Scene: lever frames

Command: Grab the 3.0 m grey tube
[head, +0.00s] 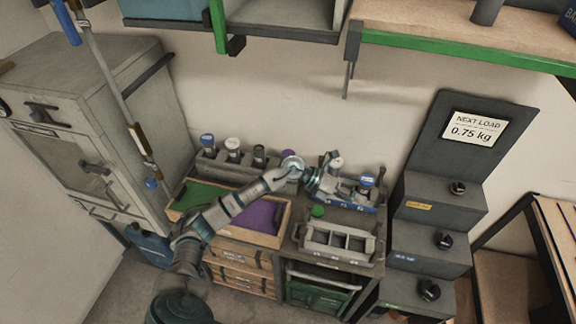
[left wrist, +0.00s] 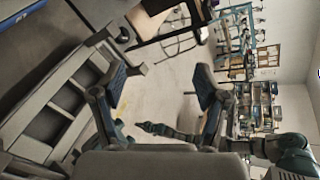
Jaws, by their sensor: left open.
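Capped tubes stand in the grey rack (head: 216,170) at the back of the bench: one blue-capped (head: 207,141), one white-capped (head: 232,145) and one dark-capped (head: 259,152). A pale-topped piece (head: 337,162) and a blue-topped piece (head: 367,182) show at a blue-edged holder (head: 352,205) to the right. No 3.0 m marking is readable, so I cannot tell which is the grey tube. My left gripper (head: 320,181) is beside the blue-edged holder, near the pale-topped piece. In the left wrist view its fingers (left wrist: 160,90) are spread with nothing held between them. My right gripper is not in view.
A grey slotted tray (head: 340,243) sits in front of the holder; a slotted grey tray also shows in the left wrist view (left wrist: 55,115). A dark stepped stand (head: 430,240) with a "0.75 kg" sign (head: 473,129) is right. A grey cabinet (head: 85,120) is left. Shelves hang above.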

